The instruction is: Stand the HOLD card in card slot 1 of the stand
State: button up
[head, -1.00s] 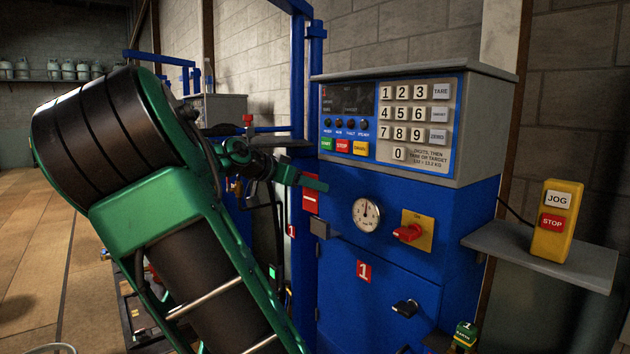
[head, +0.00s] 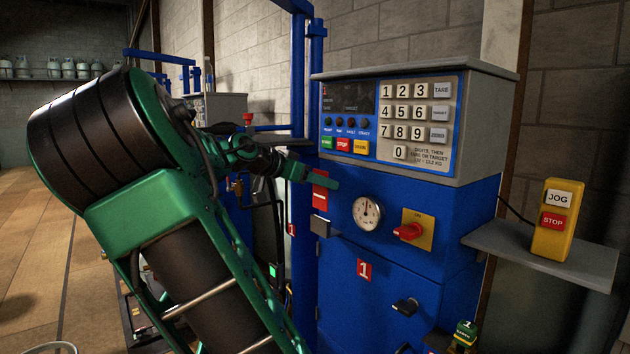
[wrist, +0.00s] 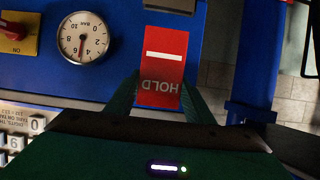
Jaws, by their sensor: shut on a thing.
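The red HOLD card (head: 320,192) has a white bar and is upright in front of the blue scale cabinet. In the wrist view the HOLD card (wrist: 163,60) appears upside down between my two fingers. My gripper (head: 330,184) is shut on the card; it also shows in the wrist view (wrist: 160,88). A small grey block (head: 320,227) on the cabinet front, seemingly the card stand, lies just below the card. In the wrist view the grey block (wrist: 170,5) is cut by the top edge, with a narrow gap to the card. Its slot opening cannot be made out.
A pressure gauge (head: 367,213) and a red switch on a yellow plate (head: 408,232) are right of the card. The keypad panel (head: 414,120) is above. A blue post (head: 298,90) stands close on the left. A JOG/STOP box (head: 556,219) stands on a side shelf.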

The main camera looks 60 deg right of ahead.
aim_at(319, 205)
jog(key=shift+f, duration=2.6)
jog(key=shift+f, duration=0.9)
jog(key=o, duration=1.1)
jog(key=shift+o, duration=0.2)
jog(key=shift+a, duration=0.1)
jog(key=v, duration=1)
jog(key=shift+w+a, duration=0.15)
jog(key=shift+a, duration=0.1)
